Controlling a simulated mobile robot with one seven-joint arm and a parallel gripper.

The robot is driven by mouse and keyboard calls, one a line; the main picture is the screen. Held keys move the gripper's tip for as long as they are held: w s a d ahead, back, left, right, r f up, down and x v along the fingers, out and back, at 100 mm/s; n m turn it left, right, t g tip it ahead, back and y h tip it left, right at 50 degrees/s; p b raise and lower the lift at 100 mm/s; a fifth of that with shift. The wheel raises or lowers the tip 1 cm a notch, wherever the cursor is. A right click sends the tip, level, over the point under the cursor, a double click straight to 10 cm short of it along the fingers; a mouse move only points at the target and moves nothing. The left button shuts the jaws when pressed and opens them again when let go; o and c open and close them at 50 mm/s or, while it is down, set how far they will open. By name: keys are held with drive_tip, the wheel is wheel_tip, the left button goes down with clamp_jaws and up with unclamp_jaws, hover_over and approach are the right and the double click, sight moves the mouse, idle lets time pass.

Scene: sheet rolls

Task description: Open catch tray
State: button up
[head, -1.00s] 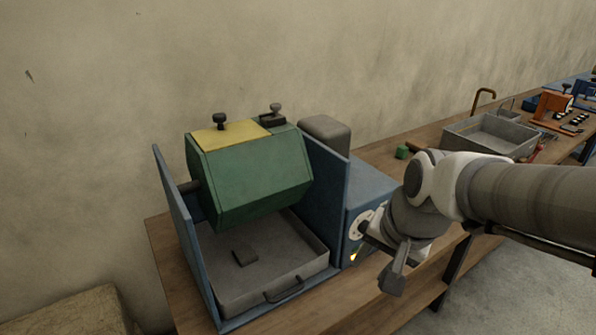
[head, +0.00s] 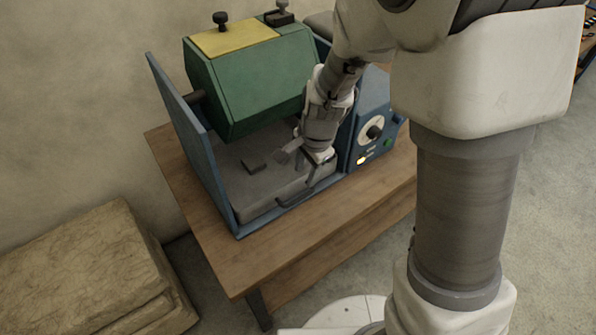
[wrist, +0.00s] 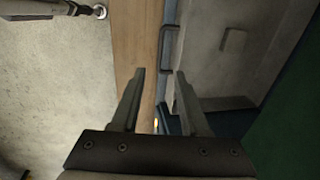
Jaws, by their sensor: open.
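The grey catch tray (head: 238,208) sits in the blue machine frame under the green drum (head: 250,85). A dark block (head: 254,166) lies in it. The tray's dark bar handle (head: 290,199) is on its front wall. My gripper (head: 296,171) is open and points down near the tray's front right. In the wrist view my gripper's fingers (wrist: 159,72) are apart with nothing between them. The handle (wrist: 167,48) shows just beyond the fingertips, near the line of the gap. The tray floor (wrist: 212,65) and block (wrist: 234,41) lie to its right.
The blue control box (head: 372,125) with a dial and lit yellow button stands right of the tray. The wooden bench (head: 290,250) has free room in front of it. A rough tan block (head: 85,265) stands at the lower left. My arm covers much of the right side.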

sight(298, 199)
drive_tip(key=f, duration=0.4)
drive_tip(key=w+a+f+b, duration=0.1)
drive_tip(key=f, duration=0.3)
drive_tip(key=w+f+b, duration=0.1)
drive_tip(key=f, duration=0.3)
drive_tip(key=shift+a+f, duration=0.2)
clamp_jaws()
idle(1.0)
